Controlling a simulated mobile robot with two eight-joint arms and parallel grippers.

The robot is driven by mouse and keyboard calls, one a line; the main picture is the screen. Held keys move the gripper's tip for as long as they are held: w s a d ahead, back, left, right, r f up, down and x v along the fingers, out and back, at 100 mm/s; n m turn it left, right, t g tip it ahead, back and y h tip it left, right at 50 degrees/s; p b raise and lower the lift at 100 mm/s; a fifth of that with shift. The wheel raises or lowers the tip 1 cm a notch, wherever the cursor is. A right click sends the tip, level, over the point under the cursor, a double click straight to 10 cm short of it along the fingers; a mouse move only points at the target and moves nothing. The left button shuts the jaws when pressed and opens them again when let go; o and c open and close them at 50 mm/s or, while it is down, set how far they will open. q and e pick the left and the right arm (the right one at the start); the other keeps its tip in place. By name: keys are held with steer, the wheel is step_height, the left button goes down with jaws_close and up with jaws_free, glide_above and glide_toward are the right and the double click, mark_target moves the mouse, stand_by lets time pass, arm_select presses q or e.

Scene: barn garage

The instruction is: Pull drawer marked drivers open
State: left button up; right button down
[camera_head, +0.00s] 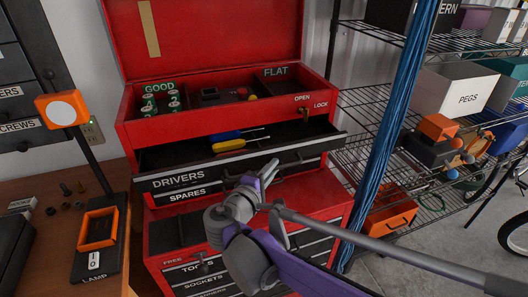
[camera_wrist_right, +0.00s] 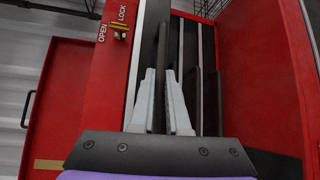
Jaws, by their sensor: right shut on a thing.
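The drawer marked DRIVERS (camera_head: 178,179) is in the red tool chest, just above the SPARES drawer. It stands out from the chest, and its inside shows a blue screwdriver (camera_head: 228,135) and a yellow one (camera_head: 229,146). My right gripper (camera_head: 268,170) is at the drawer's front, right of the label. In the right wrist view its fingers (camera_wrist_right: 160,90) are closed around a dark handle bar (camera_wrist_right: 164,50) that runs along the drawer front. My left gripper does not show.
A brass latch (camera_head: 303,113) marked OPEN and LOCK is on the chest's upper right. A wire shelf (camera_head: 360,100) with bins and a blue cable bundle (camera_head: 393,110) stands at the right. A wooden bench (camera_head: 120,200) with an orange lamp (camera_head: 62,109) is at the left.

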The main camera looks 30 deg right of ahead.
steer(key=s+a+p, duration=0.1)
steer(key=s+a, duration=0.1)
steer(key=s, duration=0.5)
steer(key=shift+s+p, duration=0.3)
steer(key=shift+s, duration=0.1)
steer(key=c, duration=0.9)
jaws_free()
steer(key=v, duration=1)
steer(key=shift+s+a, duration=0.2)
steer(key=shift+a, duration=0.1)
